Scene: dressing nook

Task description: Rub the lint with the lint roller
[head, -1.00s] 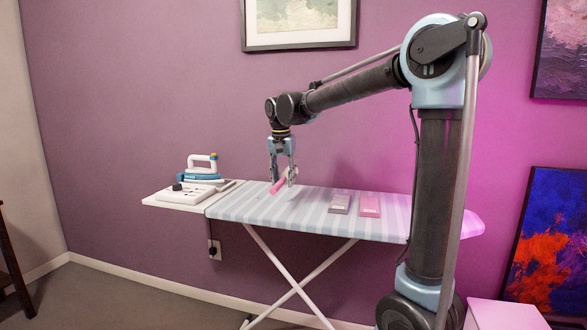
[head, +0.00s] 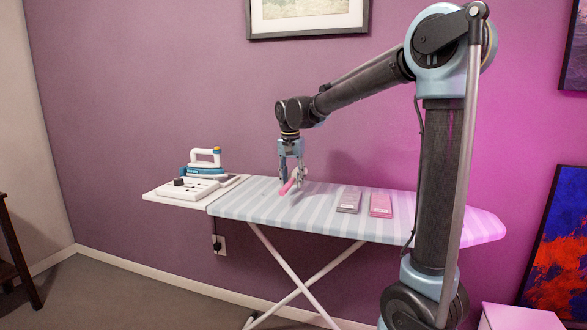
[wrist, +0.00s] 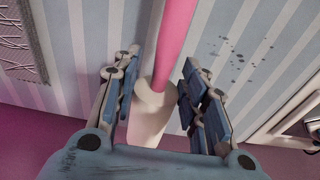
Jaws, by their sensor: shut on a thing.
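The lint roller has a pink handle (head: 286,188) and a pale, whitish part. My gripper (head: 292,176) is shut on it above the left half of the striped ironing board (head: 245,205). In the wrist view, the pink handle (wrist: 177,40) runs up out of the frame and the pale part (wrist: 150,118) lies between the fingers (wrist: 155,85). The lint (wrist: 232,58) is a scatter of small grey specks on the board, right of the roller in the wrist view. I cannot pick it out in the head view. The roller appears apart from the specks; its height above the board is unclear.
A grey flat piece (head: 348,200) and a pink one (head: 381,205) lie on the board right of my gripper. The purple wall (head: 130,110) is behind.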

